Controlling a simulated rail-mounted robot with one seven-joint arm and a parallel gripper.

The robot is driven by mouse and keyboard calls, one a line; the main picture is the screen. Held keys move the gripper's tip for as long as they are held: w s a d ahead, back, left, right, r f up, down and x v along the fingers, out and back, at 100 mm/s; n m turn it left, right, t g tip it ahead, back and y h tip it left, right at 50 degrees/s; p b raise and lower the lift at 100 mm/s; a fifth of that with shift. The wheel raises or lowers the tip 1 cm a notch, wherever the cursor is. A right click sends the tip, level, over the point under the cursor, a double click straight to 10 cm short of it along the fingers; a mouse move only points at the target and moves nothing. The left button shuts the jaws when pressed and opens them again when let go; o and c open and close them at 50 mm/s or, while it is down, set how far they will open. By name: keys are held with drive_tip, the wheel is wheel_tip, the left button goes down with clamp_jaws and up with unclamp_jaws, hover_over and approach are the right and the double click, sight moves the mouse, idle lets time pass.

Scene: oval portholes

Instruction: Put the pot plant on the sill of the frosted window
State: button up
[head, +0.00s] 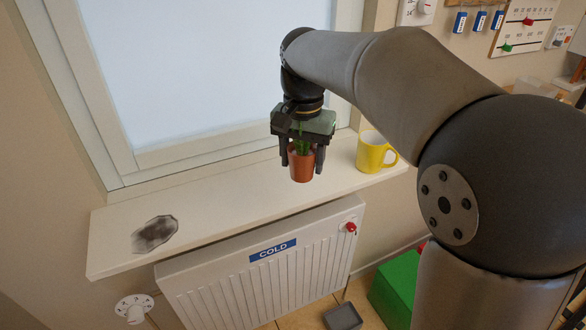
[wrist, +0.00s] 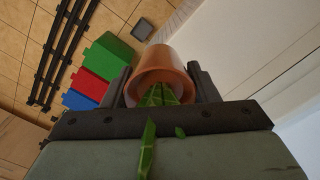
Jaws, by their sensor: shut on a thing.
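The pot plant is a terracotta pot (head: 301,167) with green leaves, upright between the fingers of my gripper (head: 303,163). My gripper points down and is shut on the pot, in front of the window. The pot also shows in the wrist view (wrist: 165,72), with green leaves (wrist: 160,97) between my gripper's fingers (wrist: 165,88). The frosted window (head: 200,60) is a pale pane in a cream frame. Its sill (head: 220,205) runs below it. I cannot tell whether the pot touches the sill.
A yellow mug (head: 371,152) stands on the sill to the right of the pot. A dark stain (head: 155,234) marks the sill's left end. A white radiator (head: 250,270) labelled COLD is below. The sill between stain and pot is clear. A green box (head: 397,284) is on the floor.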

drive_tip(key=w+f, duration=0.2)
drive_tip(key=w+a+f+p, duration=0.1)
drive_tip(key=w+f, duration=0.3)
drive_tip(key=w, duration=0.1)
drive_tip(key=shift+a+p, duration=0.2)
drive_tip(key=shift+p, duration=0.1)
drive_tip(key=shift+w+f, duration=0.35)
drive_tip(key=shift+f, duration=0.1)
drive_tip(key=f, duration=0.2)
drive_tip(key=shift+w+a+f, duration=0.1)
drive_tip(key=shift+w+f, duration=0.15)
drive_tip(key=shift+f, duration=0.5)
drive_tip(key=shift+f, duration=0.2)
drive_tip(key=o, duration=1.1)
